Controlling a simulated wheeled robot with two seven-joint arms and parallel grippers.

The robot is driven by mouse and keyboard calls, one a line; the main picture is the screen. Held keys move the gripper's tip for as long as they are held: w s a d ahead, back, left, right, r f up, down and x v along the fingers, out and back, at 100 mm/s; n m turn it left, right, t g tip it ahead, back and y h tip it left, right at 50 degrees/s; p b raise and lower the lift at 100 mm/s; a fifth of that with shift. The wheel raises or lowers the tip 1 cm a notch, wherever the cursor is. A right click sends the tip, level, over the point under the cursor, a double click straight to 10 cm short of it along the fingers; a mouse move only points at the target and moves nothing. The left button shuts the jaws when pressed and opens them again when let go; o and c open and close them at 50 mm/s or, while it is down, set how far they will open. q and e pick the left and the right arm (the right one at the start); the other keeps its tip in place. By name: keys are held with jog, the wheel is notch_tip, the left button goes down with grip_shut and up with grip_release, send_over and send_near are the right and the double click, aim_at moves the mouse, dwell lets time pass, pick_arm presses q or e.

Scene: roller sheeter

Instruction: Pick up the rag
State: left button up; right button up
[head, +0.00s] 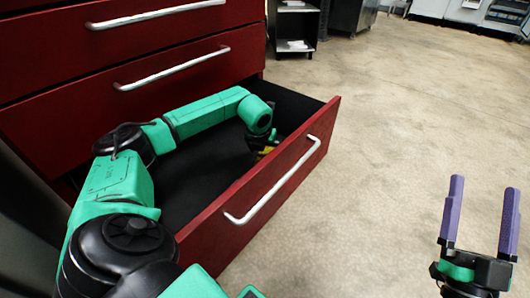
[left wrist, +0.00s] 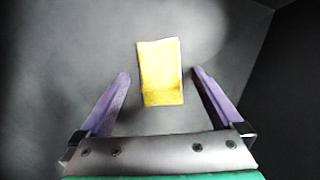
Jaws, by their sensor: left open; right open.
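The rag (left wrist: 160,72) is a small yellow rectangle lying flat on the dark drawer floor in the left wrist view. In the head view only a bit of yellow (head: 267,150) shows beside my left wrist, inside the drawer near its front panel. My left gripper (left wrist: 160,78) is open and empty above the rag. Its two purple fingers lie to either side of the rag in the picture, apart from it. In the head view my left fingers are hidden behind the wrist. My right gripper (head: 483,215) is open and empty over the floor at the right.
The red drawer (head: 262,200) is pulled out, with a silver handle on its front. Closed red drawers (head: 160,65) rise above it. A dark drawer wall (left wrist: 285,90) stands at the right of the wrist view. The concrete floor (head: 400,110) is clear.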

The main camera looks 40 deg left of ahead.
pick_arm(q)
jog(key=shift+w+f, duration=0.1)
jog(key=shift+f, duration=0.2)
jog(key=c, duration=1.4)
pick_arm(e)
jog(key=shift+n+t+y, duration=0.3)
jog(key=shift+t+y, duration=0.2)
jog(key=shift+t, duration=0.1)
jog(key=r, duration=0.2)
jog(key=s+r, duration=0.1)
jog(key=r, duration=0.1)
jog(key=shift+d+r, duration=0.15)
jog(key=shift+r, duration=0.05)
pick_arm(q)
jog(key=shift+o, duration=0.2)
pick_arm(e)
jog(key=shift+w, duration=0.1)
